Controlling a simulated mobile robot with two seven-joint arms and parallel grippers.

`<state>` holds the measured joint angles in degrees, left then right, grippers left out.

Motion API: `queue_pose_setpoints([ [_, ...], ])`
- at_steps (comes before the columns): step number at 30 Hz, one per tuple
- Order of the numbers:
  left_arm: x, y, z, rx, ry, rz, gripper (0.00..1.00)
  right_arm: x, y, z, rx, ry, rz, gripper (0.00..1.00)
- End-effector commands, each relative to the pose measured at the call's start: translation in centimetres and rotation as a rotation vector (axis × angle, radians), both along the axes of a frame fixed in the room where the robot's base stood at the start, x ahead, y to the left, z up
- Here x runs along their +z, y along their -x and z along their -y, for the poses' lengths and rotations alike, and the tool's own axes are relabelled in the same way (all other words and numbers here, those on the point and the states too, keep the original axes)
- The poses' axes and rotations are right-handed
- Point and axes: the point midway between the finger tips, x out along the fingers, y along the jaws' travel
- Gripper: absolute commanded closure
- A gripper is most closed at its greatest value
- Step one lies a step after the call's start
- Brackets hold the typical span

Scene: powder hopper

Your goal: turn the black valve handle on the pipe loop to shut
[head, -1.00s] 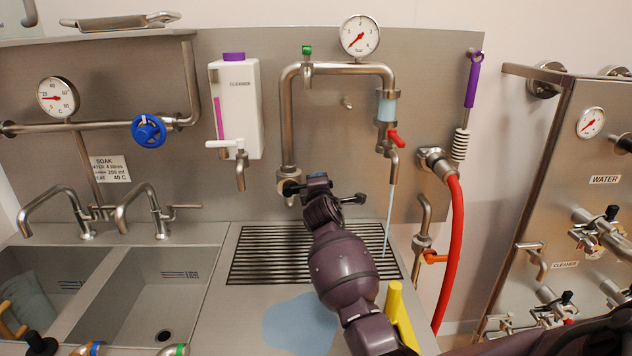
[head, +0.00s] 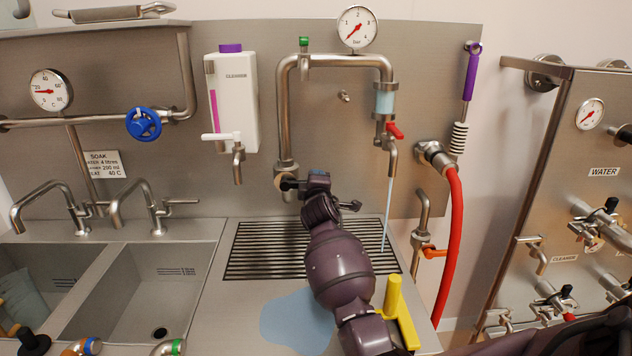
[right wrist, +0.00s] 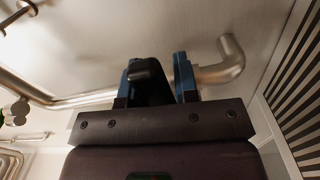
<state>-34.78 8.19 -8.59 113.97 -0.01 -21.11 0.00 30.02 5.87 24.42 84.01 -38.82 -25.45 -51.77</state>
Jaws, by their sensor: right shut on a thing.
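The pipe loop (head: 287,110) is a steel pipe on the back panel with a gauge on top. The black valve handle (right wrist: 148,82) sits between the blue fingers of my right gripper (right wrist: 155,82) in the right wrist view. In the head view the gripper (head: 304,184) is at the lower end of the loop's left leg, shut on the handle; my wrist hides much of it. A thin pale stream (head: 387,212) runs from the spout below the red-handled tap (head: 394,131) to the drain grate (head: 262,250). My left gripper is not in view.
A white cleaner dispenser (head: 232,105) and blue wheel valve (head: 143,124) are to the left. A red hose (head: 453,240) hangs to the right. A yellow object (head: 394,296) stands beside my forearm. A pale blue puddle (head: 285,318) lies on the counter.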

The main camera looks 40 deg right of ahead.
Motion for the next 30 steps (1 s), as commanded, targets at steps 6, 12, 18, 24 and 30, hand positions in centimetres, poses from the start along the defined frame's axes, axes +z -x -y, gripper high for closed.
queue_pose_setpoints([
  [6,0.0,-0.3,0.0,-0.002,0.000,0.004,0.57,-2.0,0.2,-0.1,-0.003,-0.021,-0.029,0.58],
  [12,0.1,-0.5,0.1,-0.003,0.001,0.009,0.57,-1.8,0.2,0.0,-0.003,-0.017,-0.027,0.51],
  [18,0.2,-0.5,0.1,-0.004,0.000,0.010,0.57,-1.6,0.2,0.1,-0.004,-0.013,-0.025,0.51],
  [24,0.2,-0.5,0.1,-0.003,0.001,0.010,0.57,-1.4,0.5,-0.1,-0.004,-0.010,-0.023,0.51],
  [30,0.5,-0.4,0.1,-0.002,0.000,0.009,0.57,-1.4,2.3,-1.3,-0.003,-0.010,-0.022,0.51],
])
